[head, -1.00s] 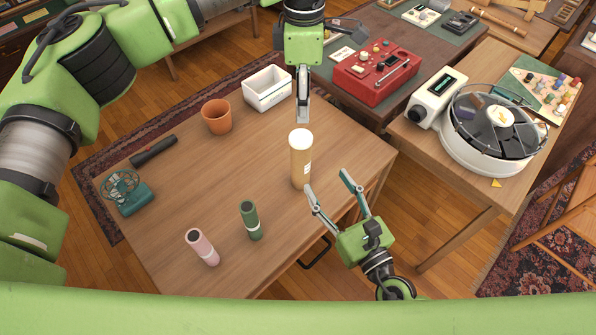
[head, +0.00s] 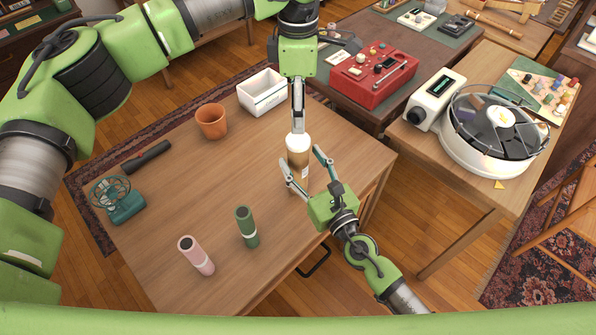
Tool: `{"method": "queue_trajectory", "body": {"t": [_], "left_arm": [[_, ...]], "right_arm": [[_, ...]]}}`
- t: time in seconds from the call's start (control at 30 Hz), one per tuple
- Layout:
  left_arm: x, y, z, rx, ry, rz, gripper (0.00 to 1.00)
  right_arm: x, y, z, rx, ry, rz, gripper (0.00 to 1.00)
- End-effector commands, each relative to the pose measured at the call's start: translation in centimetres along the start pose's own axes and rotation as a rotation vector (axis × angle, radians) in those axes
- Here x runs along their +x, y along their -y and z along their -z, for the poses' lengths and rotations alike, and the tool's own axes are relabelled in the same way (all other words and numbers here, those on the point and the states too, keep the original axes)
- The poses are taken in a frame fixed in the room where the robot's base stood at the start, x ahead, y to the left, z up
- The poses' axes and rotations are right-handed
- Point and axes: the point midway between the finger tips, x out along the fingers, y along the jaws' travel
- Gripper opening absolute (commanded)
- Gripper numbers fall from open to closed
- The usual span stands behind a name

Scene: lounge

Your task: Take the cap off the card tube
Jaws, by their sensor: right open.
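The tan card tube (head: 297,160) stands upright near the right end of the wooden table, its pale cap (head: 299,142) on top. My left gripper (head: 298,127) points straight down over the tube, its fingertips at the cap. Its fingers show edge-on, so I cannot tell whether they are apart or touch the cap. My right gripper (head: 300,157) is open in front of the tube, one finger on either side of it. I cannot tell whether the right fingers touch the tube.
On the same table (head: 185,210) are a green tube (head: 247,228), a pink tube (head: 196,256), a teal fan (head: 118,200), a black flashlight (head: 147,156), a terracotta pot (head: 211,121) and a white bin (head: 262,93). The table's middle is clear.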

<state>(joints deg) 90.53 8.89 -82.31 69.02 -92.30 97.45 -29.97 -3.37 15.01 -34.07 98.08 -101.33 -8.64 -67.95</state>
Motion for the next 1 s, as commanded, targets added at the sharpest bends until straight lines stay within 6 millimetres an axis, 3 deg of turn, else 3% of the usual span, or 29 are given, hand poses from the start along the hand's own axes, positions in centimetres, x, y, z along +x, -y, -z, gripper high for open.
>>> {"method": "queue_trajectory", "body": {"t": [0.2,0.57,0.77,0.87,1.0], "left_arm": [[0.0,0.0,0.0,0.000,0.000,0.000,0.53],[0.0,0.0,0.0,0.000,0.000,0.000,0.53],[0.0,0.0,0.0,0.000,0.000,0.000,0.53],[0.0,0.0,0.0,0.000,0.001,0.000,0.59],[0.8,0.5,-0.6,0.007,0.041,0.018,0.59]], "right_arm": [[2.2,0.0,0.0,0.000,0.000,0.000,0.54],[2.6,0.0,0.0,-0.001,0.000,0.000,0.54],[2.6,0.0,0.0,-0.001,0.000,0.000,0.02],[2.6,0.0,0.0,-0.001,0.000,0.000,0.00],[2.6,0.0,0.1,-0.001,-0.001,0.000,0.00]]}}
